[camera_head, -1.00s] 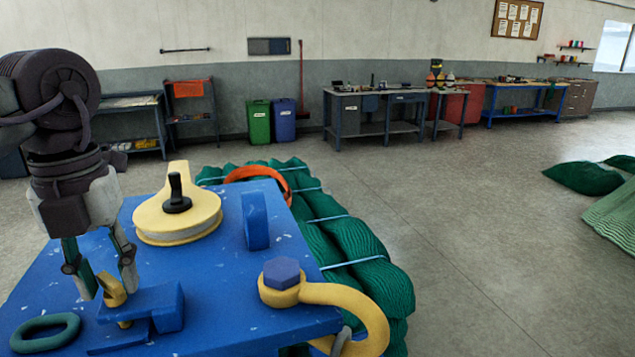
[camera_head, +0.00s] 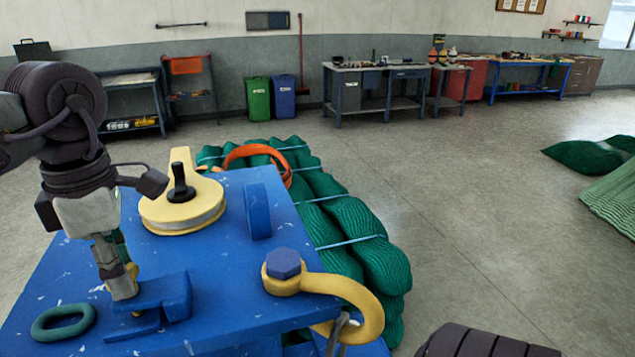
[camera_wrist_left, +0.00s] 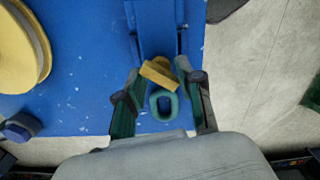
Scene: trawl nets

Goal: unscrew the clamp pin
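The yellow clamp pin (camera_head: 132,271) stands in a blue clamp block (camera_head: 165,298) on the blue tabletop; its lower end shows below the block. My left gripper (camera_head: 122,290) points down over it, seen nearly edge-on in the head view. In the left wrist view the pin's yellow head (camera_wrist_left: 159,73) lies slantwise between the two fingertips (camera_wrist_left: 161,74), which appear to touch its ends. The pin's shaft is hidden there. Grey metal tips (camera_head: 338,328), possibly my right gripper, show partly behind the yellow shackle; their opening is not clear.
A green ring (camera_head: 63,321) lies near the clamp block.

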